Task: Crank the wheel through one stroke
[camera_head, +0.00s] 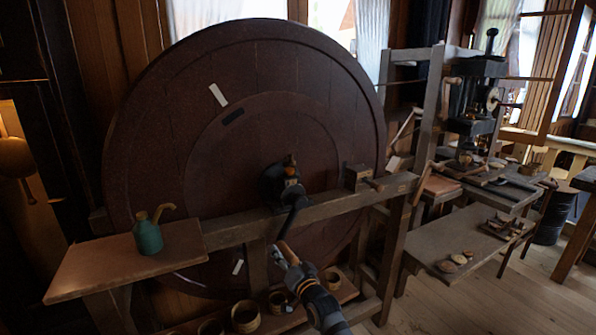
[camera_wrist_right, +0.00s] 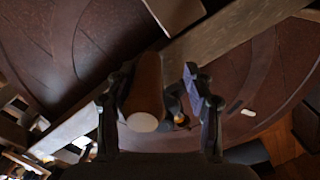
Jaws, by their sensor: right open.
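The large dark red wheel (camera_head: 190,130) stands upright on a wooden frame. A black hub (camera_head: 280,185) sits at its middle, and a dark crank arm (camera_head: 292,217) runs down from it. The wooden crank handle (camera_head: 288,254) is at the arm's lower end. My right gripper (camera_head: 282,262) is at this handle. In the right wrist view the handle (camera_wrist_right: 146,85), with a pale round end, lies between the two spread fingers of the gripper (camera_wrist_right: 155,90). The fingers look open; whether either touches the handle I cannot tell. My left gripper is not in view.
A wooden beam (camera_head: 335,205) crosses in front of the wheel. A shelf (camera_head: 120,262) at left bears a green oil can (camera_head: 148,235). Wooden cups (camera_head: 246,316) stand on a low board below. A bench (camera_head: 455,245) with small parts is at right.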

